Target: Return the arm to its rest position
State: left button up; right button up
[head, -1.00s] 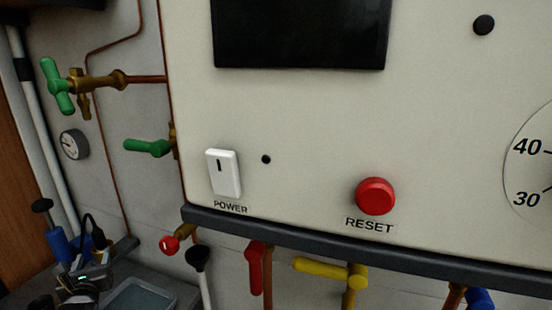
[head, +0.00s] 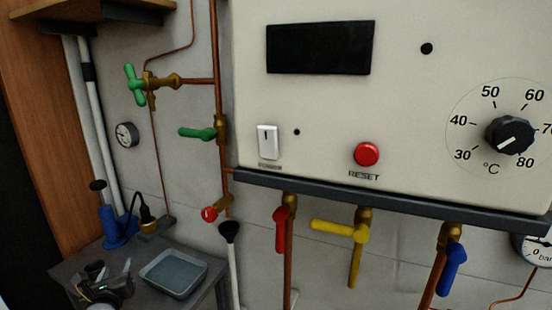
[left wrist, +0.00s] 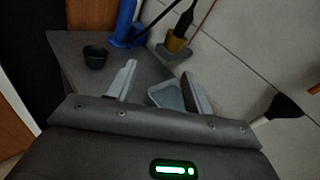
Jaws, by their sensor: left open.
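My left gripper (head: 112,270) is at the lower left of the head view, over the grey bench. My right gripper is in neither view.
The boiler panel (head: 330,110) has a red reset button (head: 367,154), a white power switch (head: 268,141) and a dial (head: 510,135). Green (head: 198,133), red (head: 281,229), yellow (head: 340,231) and blue (head: 452,269) valve handles stick out. A blue pump (head: 115,225) stands on the bench.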

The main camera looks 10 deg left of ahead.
pick_arm(q)
jog(key=s+d+f+n+g+h, duration=0.1)
jog(key=d+f+n, duration=0.1)
jog(key=s+d+f+n+h, duration=0.1)
jog(key=s+d+f+n, duration=0.1)
jog(key=d+f, duration=0.1)
jog(key=s+d+f+n+g+h, duration=0.1)
jog(key=d+f, duration=0.1)
jog(key=f, duration=0.1)
jog(key=shift+s+d+f+n+g, duration=0.2)
jog(key=shift+s+f+n+g, duration=0.1)
jog(key=shift+s+n, duration=0.1)
jog(key=s+d+f+n+g+h, duration=0.2)
jog(key=s+d+f+n+g, duration=0.1)
jog(key=s+d+n, duration=0.5)
jog(key=s+d+f+n+g+h, duration=0.1)
jog(key=s+d+f+n+g, duration=0.25)
jog(key=s+n, duration=0.45)
jog(key=s+d+f+n+g+h, duration=0.2)
jog(key=s+d+f+n, duration=0.3)
jog(key=s, duration=0.6)
notch_tip(320, 180, down, 24)
jog(key=d+g, duration=0.1)
jog(key=g, duration=0.1)
jog(key=s+a+f, duration=0.3)
jog(key=s+f, duration=1.3)
jog(key=s, duration=0.1)
jog(key=shift+s+f+m+g, duration=0.25)
jog(key=shift+f+m+g, duration=0.15)
jog(key=shift+g, duration=0.05)
